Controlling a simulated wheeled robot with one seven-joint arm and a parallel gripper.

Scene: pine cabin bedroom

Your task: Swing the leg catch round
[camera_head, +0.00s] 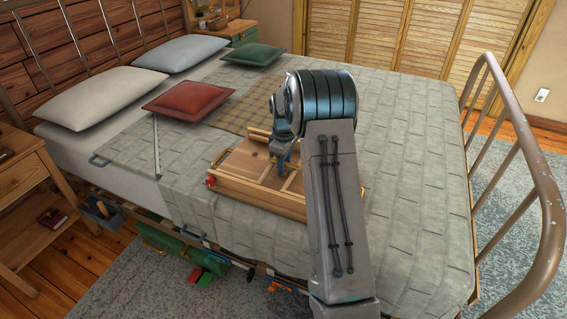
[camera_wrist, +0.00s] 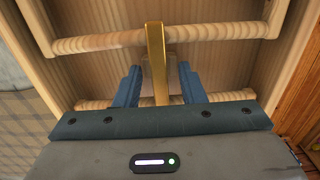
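A wooden bed tray (camera_head: 240,188) lies on the bed with its underside and turned rungs facing up. It also fills the wrist view (camera_wrist: 215,70). The catch is a narrow brass bar (camera_wrist: 155,42), running up and down in the wrist view across the upper wooden rung (camera_wrist: 100,42). My gripper (camera_wrist: 160,68) is open, with one blue finger on each side of the brass bar. Gaps show between the bar and both fingers. In the head view my gripper (camera_head: 282,172) points down into the tray, and my arm hides the tray's right part and the catch.
A red pillow (camera_head: 188,101) and a green pillow (camera_head: 253,54) lie behind the tray. A metal bed rail (camera_head: 525,140) stands at right. A wooden nightstand (camera_head: 30,190) is at left. The grey quilt (camera_head: 420,150) right of my arm is clear.

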